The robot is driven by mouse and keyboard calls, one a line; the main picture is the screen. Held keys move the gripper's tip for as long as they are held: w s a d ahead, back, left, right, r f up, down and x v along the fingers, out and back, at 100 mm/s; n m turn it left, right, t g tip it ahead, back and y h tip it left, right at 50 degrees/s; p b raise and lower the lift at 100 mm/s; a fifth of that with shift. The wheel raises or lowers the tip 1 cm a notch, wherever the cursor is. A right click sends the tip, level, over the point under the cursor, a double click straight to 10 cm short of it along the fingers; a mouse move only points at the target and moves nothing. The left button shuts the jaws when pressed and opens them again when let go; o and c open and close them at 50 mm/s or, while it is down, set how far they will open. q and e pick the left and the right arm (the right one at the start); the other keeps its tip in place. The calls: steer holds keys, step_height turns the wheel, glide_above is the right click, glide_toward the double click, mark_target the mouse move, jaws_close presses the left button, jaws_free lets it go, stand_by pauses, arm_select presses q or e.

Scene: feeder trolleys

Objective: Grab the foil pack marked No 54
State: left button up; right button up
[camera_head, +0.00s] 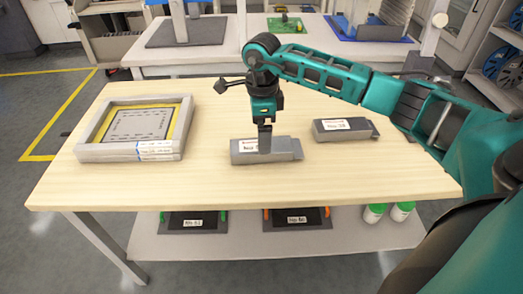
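A grey foil pack (240,158) with a white label lies near the middle of the wooden table. The label is partly covered by my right gripper (265,146), so its number cannot be fully read. That gripper points down at the pack, its finger in front of the pack's middle. Whether it is closed on the pack cannot be told. A second grey foil pack (362,133) with a white label lies to the right and further back, apart from the gripper. Its number is too small to read surely. My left gripper is not in view.
A grey frame with a yellow inner border (88,153) stands on the table's left. The lower shelf (345,238) holds two dark trays and two green-and-white bottles (373,213). Another table (227,56) stands behind. The tabletop's front left is clear.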

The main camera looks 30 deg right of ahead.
steer(key=f, duration=0.5)
steer(key=shift+s+a+f+b, duration=0.1)
steer(key=shift+a+b, duration=0.1)
steer(key=shift+b, duration=0.2)
steer(key=shift+c, duration=0.3)
steer(key=c, duration=1)
steer(key=shift+c, duration=0.6)
steer(key=shift+r, duration=0.2)
